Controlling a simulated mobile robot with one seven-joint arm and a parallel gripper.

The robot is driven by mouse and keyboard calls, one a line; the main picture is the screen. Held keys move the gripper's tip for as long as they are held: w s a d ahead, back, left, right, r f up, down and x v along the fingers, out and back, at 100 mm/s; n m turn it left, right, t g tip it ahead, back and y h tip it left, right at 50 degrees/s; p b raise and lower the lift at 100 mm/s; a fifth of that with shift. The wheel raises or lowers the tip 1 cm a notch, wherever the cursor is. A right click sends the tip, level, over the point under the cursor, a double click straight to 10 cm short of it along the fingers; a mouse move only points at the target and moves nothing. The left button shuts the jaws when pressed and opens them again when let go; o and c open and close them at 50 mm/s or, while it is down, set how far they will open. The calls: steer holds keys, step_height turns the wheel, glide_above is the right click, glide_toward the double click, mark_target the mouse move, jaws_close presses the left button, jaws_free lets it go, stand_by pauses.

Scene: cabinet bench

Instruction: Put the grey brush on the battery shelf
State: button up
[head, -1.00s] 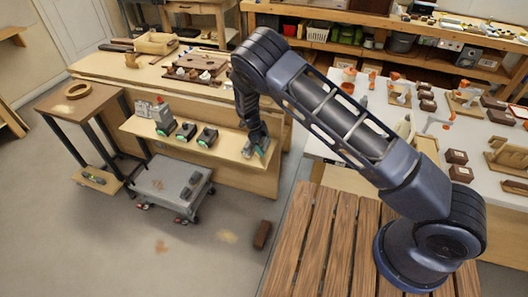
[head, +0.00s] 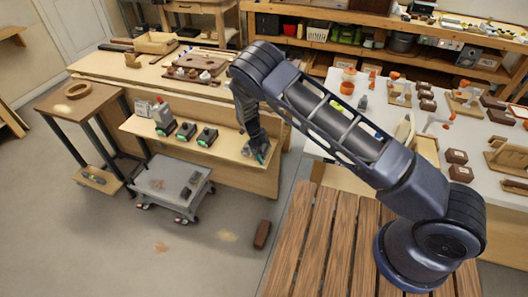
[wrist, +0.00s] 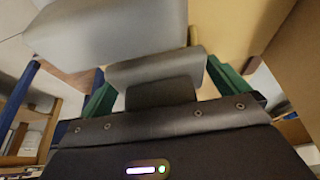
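The battery shelf (head: 228,149) is the pale plank along the front of the wooden bench. Chargers with batteries (head: 186,131) stand on its left and middle parts. My gripper (head: 260,154) is at the shelf's bare right end, low over the board. In the wrist view, a grey block-like piece, which I take as the grey brush (wrist: 155,70), lies between the green fingers and spans the gap between them. In the head view the brush is mostly hidden by my gripper and too small to make out. I cannot tell whether it touches the shelf.
A grey wheeled cart (head: 160,184) with small dark items stands below the shelf. A small side table (head: 100,98) is at left. A brown block (head: 262,235) lies on the floor. A white table (head: 345,105) with orange-and-white tools and brown boxes is at right.

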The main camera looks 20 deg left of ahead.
steer(key=v, duration=1.2)
steer(key=shift+r, duration=0.15)
